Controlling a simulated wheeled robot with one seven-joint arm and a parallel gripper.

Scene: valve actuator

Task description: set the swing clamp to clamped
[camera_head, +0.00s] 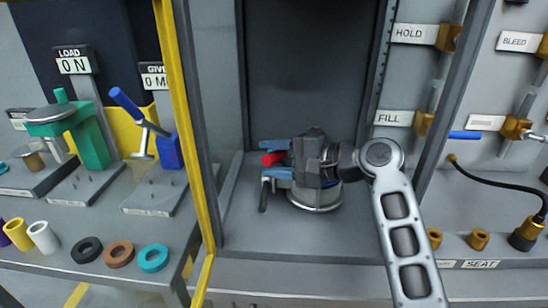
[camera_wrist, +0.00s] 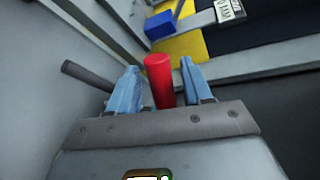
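A red handle (camera_head: 273,158) is in the open bay, at the left side of my gripper (camera_head: 272,159). I take it to be part of the swing clamp. In the wrist view the red handle (camera_wrist: 160,80) stands between the two blue fingers of my gripper (camera_wrist: 161,86), with narrow gaps beside it. The fingers look open around it, not pressed on it. A dark lever (camera_head: 264,194) hangs just below the fingers; a dark bar (camera_wrist: 86,75) shows left of them in the wrist view. A round metal body (camera_head: 315,203) is partly hidden under my gripper. The clamp's arm is hidden.
A yellow post (camera_head: 183,120) and the bay's grey wall stand close on the left. Beyond are a blue-handled toggle clamp (camera_head: 168,151) and a green press (camera_head: 90,135). HOLD and FILL valves (camera_head: 424,124) line the right. The bay floor left of the gripper is mostly clear.

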